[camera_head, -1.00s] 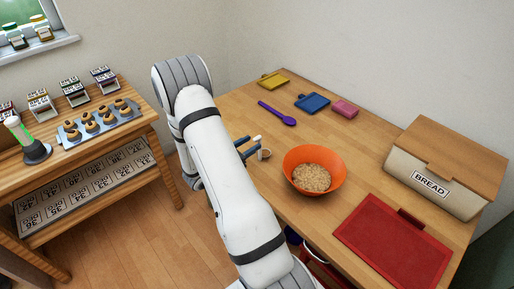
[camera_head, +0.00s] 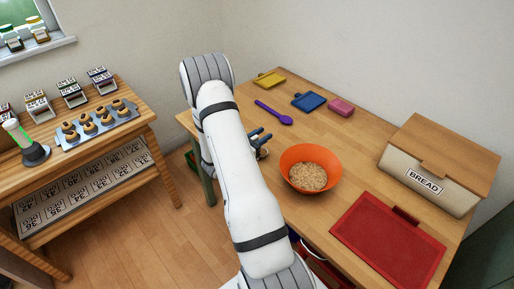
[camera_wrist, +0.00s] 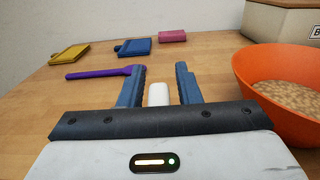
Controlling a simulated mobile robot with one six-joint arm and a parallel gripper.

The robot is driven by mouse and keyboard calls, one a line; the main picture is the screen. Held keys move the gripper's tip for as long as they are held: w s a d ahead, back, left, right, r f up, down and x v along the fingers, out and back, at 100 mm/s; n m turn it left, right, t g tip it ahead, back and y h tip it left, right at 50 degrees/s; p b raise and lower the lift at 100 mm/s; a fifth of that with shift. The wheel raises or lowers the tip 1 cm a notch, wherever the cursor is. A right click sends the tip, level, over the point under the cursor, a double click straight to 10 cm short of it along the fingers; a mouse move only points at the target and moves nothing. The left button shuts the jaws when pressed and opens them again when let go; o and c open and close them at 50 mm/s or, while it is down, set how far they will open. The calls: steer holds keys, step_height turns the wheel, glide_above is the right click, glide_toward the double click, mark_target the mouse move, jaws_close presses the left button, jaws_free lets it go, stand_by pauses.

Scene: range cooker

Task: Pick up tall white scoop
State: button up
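The tall white scoop (camera_wrist: 158,94) shows in the wrist view as a small white upright piece between the two blue fingers of my gripper (camera_wrist: 160,72). A gap shows on each side of it, so the fingers are open and do not appear to touch it. In the head view my gripper (camera_head: 259,136) is over the left edge of the wooden table, beside the orange bowl. Only a small pale part of the scoop (camera_head: 263,152) shows there; my arm and fingers hide the rest.
The orange bowl (camera_head: 325,158) of grain stands close right of my gripper. A purple spoon (camera_head: 272,111), yellow board (camera_head: 270,79), blue board (camera_head: 310,101) and pink block (camera_head: 341,107) lie farther back. A red board (camera_head: 388,240) and bread bin (camera_head: 425,175) are at right.

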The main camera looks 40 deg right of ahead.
jaws_close()
steer(key=shift+r, duration=0.1)
stand_by(0.3)
